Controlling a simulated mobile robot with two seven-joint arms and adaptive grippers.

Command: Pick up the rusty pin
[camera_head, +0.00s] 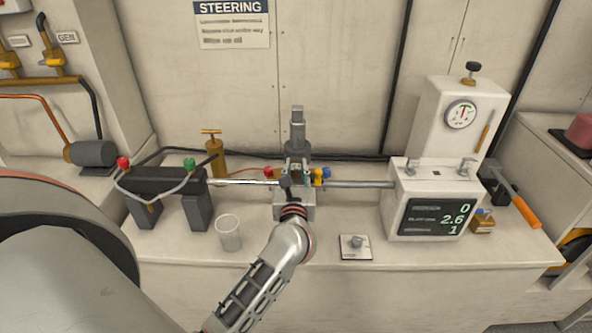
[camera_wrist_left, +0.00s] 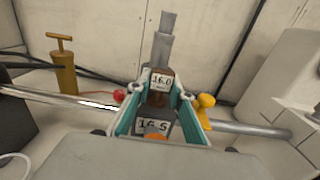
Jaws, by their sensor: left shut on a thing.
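My left gripper (camera_head: 293,183) is at the grey block (camera_head: 307,212) on the rod in the middle of the bench. In the left wrist view its two teal fingers (camera_wrist_left: 161,100) are shut on a small rust-brown piece, which looks like the rusty pin (camera_wrist_left: 158,98). A label reading 16.0 shows at this piece, and a dark part with a label reading 16.5 (camera_wrist_left: 154,125) sits nearer the camera. I cannot tell whether the pin is clear of the block. In the head view the gripper mostly hides it. My right gripper is not in view.
A rod (camera_head: 355,184) runs to a white gauge machine (camera_head: 433,165) on the right. A dark clamp stand (camera_head: 165,180) is on the left. A clear cup (camera_head: 228,236) stands in front, with a small button plate (camera_head: 355,252) to the right. A grey post (camera_head: 298,135) rises behind.

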